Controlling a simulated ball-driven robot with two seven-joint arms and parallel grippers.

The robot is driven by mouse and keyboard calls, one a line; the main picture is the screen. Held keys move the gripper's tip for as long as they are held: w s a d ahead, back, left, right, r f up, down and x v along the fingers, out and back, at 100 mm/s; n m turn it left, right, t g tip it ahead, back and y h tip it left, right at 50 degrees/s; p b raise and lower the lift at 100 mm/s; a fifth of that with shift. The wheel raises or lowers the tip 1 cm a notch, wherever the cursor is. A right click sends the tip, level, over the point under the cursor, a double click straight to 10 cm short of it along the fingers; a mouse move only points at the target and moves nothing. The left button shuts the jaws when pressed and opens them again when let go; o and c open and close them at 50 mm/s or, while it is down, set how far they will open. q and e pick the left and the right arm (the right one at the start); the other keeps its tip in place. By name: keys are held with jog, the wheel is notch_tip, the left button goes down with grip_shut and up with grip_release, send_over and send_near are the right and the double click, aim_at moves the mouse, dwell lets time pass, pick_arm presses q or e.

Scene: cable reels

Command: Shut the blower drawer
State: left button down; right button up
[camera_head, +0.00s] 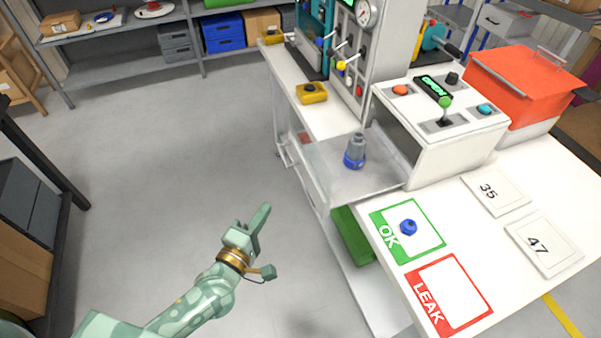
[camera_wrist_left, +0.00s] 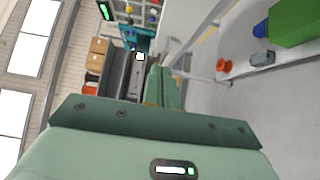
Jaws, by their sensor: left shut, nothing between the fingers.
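The blower is a white box (camera_head: 438,120) on the bench, with a green display that seems to read OPEN, a green-tipped lever and coloured buttons. Its pale, see-through drawer (camera_head: 380,180) sticks out of the box's left side, open over the bench edge. A grey and blue fitting (camera_head: 354,152) stands upright in it. My left gripper (camera_head: 262,214) is shut and empty, over the floor to the lower left of the drawer and apart from it. Its closed fingers also show in the left wrist view (camera_wrist_left: 160,88). My right gripper is in neither view.
On the bench are a green OK card (camera_head: 425,243) with a blue fitting (camera_head: 408,227), a red LEAK card (camera_head: 430,303) and cards 35 (camera_head: 510,188) and 47 (camera_head: 560,245). A green bin (camera_head: 350,235) sits below. The floor left of the bench is clear.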

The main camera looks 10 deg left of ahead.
pick_arm(q)
jog(key=b, duration=0.2)
send_near(305, 167)
jog(key=w+a, duration=0.2)
jog(key=w, duration=0.2)
jog(key=shift+w+d+f, duration=0.1)
jog(key=shift+w+d, duration=0.4)
jog(key=shift+d, duration=0.2)
jog(key=shift+w+d+f, duration=0.15)
jog(key=shift+w+d, duration=0.3)
jog(key=shift+d, duration=0.3)
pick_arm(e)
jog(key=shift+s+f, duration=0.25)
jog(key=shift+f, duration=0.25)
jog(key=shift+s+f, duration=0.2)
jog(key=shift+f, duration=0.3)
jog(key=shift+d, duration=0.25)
